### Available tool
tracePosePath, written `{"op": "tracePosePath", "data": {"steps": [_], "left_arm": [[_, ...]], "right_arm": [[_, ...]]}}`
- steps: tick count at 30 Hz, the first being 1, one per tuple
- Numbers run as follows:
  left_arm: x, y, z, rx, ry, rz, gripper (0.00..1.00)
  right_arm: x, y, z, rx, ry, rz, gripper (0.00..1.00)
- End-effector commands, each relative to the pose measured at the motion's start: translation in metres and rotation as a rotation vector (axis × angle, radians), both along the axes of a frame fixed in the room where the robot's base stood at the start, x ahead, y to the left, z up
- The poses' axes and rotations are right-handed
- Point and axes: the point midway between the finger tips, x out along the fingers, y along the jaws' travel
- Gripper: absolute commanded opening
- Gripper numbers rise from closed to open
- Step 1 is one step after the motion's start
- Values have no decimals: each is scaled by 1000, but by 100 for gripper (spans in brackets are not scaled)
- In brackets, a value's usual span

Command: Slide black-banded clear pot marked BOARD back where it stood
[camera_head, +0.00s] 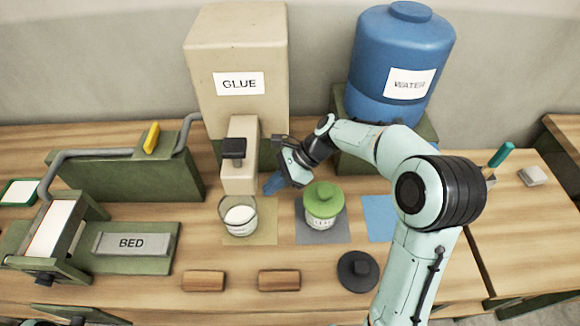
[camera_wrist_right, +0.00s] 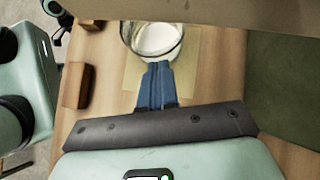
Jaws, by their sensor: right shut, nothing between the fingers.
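A clear glass pot (camera_head: 239,217) with white contents stands upright on a tan mat (camera_head: 265,232), below and in front of the glue dispenser's spout. I cannot read a BOARD mark on it. It also shows at the top of the right wrist view (camera_wrist_right: 153,40). My right gripper (camera_head: 273,184) is shut and empty, behind and to the right of this pot. In the right wrist view its blue fingers (camera_wrist_right: 155,82) point at the pot's near side. I cannot tell whether they touch it. My left gripper is not in view.
A green-lidded pot (camera_head: 323,207) stands on a grey mat (camera_head: 306,236). A blue mat (camera_head: 378,218) is bare where visible. The GLUE dispenser (camera_head: 240,60) and WATER tank (camera_head: 400,50) stand behind. A black lid (camera_head: 358,271) and two wooden blocks (camera_head: 203,281) (camera_head: 279,280) lie in front.

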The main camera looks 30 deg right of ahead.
Motion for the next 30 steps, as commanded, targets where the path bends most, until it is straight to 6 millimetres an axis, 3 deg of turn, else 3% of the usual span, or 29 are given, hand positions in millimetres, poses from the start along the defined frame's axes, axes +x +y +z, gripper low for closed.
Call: {"op": "tracePosePath", "data": {"steps": [6,12,25,26,27,30], "left_arm": [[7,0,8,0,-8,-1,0],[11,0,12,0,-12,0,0],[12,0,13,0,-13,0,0],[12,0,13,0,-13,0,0],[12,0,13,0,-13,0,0],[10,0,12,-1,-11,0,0]], "right_arm": [[-9,-36,39,-3,-5,-4,0],[-15,-59,62,-1,-3,-4,0],[-19,-68,71,0,0,0,0],[-19,-68,71,0,0,0,3],[-19,-67,71,0,0,0,16],[-17,-65,68,-2,-2,-8,42]]}}
